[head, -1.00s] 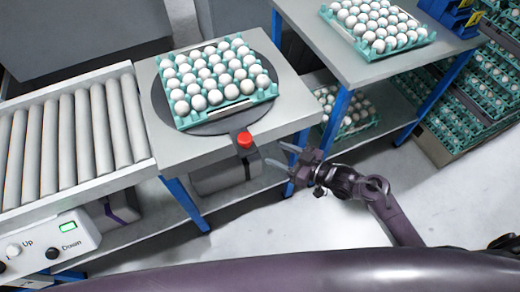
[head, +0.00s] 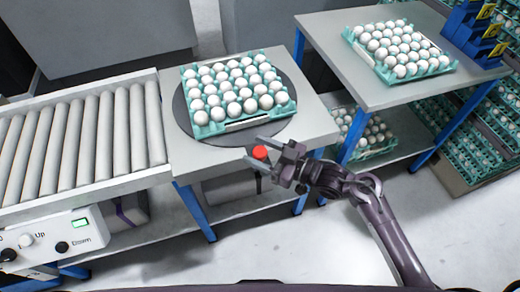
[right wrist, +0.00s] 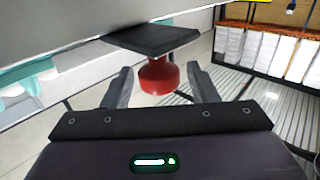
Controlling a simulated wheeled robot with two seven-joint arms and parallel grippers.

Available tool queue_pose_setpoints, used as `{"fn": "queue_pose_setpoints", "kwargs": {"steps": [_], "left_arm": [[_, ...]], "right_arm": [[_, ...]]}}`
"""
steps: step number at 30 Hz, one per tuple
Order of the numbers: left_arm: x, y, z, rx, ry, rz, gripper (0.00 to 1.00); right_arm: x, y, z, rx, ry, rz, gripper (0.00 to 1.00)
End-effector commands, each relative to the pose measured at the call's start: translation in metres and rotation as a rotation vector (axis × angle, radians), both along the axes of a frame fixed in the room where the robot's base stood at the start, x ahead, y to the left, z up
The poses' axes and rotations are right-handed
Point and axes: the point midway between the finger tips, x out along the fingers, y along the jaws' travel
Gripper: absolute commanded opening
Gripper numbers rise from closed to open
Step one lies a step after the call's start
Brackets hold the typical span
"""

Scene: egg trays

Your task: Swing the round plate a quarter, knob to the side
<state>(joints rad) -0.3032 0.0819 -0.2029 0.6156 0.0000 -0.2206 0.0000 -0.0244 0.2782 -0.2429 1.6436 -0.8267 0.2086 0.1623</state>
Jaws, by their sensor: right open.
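The round grey plate (head: 183,112) lies on the grey table, with a teal tray (head: 237,124) full of white eggs on it. The plate's red knob (head: 260,152) is at its front edge, toward me. My right gripper (head: 262,154) is open at the knob. In the right wrist view the red knob (right wrist: 160,78) hangs from a dark tab (right wrist: 150,38) and sits between the two open fingers (right wrist: 160,90), with gaps at both sides. The fingers are not closed on it. My left gripper is not in view.
A roller conveyor (head: 80,135) with a control box (head: 50,240) stands at the left. Another table (head: 345,65) at the right holds a second egg tray (head: 400,75) and blue bins (head: 475,35). More eggs sit on the shelf below. Open floor lies in front.

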Motion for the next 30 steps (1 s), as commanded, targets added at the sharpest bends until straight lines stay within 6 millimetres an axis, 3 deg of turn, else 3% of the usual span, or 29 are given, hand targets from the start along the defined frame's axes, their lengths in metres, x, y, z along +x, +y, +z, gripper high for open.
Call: {"fn": "queue_pose_setpoints", "kwargs": {"steps": [6,18,30], "left_arm": [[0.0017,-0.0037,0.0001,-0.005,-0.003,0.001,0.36],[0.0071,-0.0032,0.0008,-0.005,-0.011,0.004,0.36],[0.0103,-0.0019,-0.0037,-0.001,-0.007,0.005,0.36]], "right_arm": [[0.0,0.0001,-0.0002,0.0,0.0,0.0,0.51],[0.0,-0.0002,-0.0003,0.0,0.0,-0.001,0.0],[0.0027,-0.0081,-0.0016,-0.002,-0.002,0.027,0.0]]}}
